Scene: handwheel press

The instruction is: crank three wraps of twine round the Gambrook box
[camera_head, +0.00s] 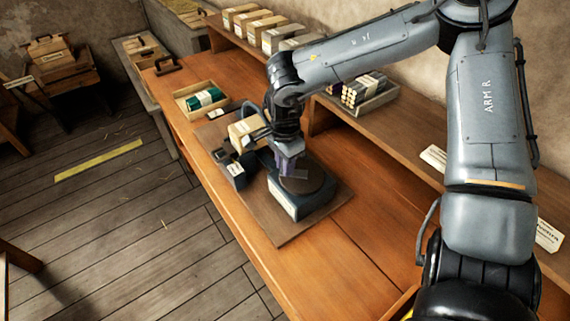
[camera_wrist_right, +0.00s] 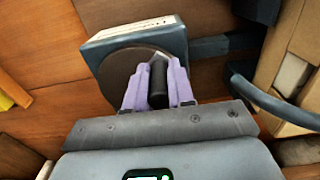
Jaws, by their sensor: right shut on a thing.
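The press (camera_head: 300,212) is a blue-grey machine on a dark board on the bench, with a dark round wheel (camera_head: 312,184) on top. My right gripper (camera_head: 290,168) is over the wheel. In the right wrist view its purple fingers (camera_wrist_right: 157,82) are shut on the black upright crank handle (camera_wrist_right: 158,78). A tan box (camera_head: 243,131), likely the Gambrook box, sits in the machine behind the wheel, partly hidden by my wrist. It also shows in the right wrist view (camera_wrist_right: 272,65); its label is unreadable. No twine around it can be made out. My left gripper is out of view.
A wooden tray (camera_head: 178,97) with a green roll stands farther along the bench. A raised shelf behind carries several boxes (camera_head: 262,30) and a crate (camera_head: 372,105). The bench front (camera_head: 345,260) is clear.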

